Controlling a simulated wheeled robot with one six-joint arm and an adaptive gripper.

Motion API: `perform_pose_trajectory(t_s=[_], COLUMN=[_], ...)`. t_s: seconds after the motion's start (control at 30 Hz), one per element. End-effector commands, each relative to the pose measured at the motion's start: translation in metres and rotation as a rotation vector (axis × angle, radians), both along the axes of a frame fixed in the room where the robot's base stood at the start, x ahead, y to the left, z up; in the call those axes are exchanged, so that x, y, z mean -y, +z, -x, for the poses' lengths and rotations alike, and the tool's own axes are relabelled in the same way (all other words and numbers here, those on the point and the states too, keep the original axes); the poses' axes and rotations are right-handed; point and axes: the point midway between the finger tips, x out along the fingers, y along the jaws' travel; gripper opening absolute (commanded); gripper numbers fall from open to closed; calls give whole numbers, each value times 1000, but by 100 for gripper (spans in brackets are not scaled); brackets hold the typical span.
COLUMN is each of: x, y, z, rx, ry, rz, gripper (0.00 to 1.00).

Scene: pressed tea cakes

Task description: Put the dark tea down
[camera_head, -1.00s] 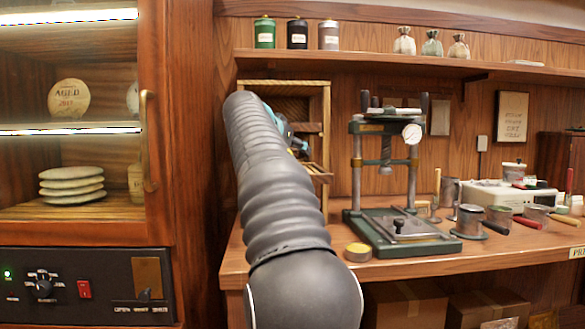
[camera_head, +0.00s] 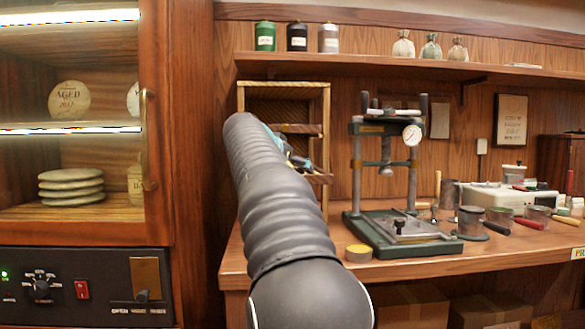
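My gripper (camera_head: 300,162) is at the front of a small wooden rack (camera_head: 325,108) on the bench, near its lower shelf. Only a little of the gripper shows, blue-green and dark, past the edge of my grey arm. Its fingers are too hidden and small to tell open from shut. I cannot make out any dark tea cake; whether one is in the gripper or behind my arm is hidden.
A green press (camera_head: 400,238) stands right of the rack, with a small yellow-topped tin (camera_head: 358,252) before it. Metal cups (camera_head: 471,221) and a white appliance (camera_head: 500,195) fill the right. A cabinet (camera_head: 180,150) with pale tea cakes (camera_head: 70,188) stands left.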

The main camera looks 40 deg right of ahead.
Motion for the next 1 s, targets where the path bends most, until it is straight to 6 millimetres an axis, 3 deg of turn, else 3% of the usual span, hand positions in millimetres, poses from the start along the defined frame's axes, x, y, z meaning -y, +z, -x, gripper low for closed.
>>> perform_pose_trajectory(t_s=[0.33,0.8,1.0], x=[-3,-76,-95], y=[6,38,47], z=[1,35,44], rx=[1,1,1], ry=[1,3,1], rz=[1,0,1], gripper=[84,84,84])
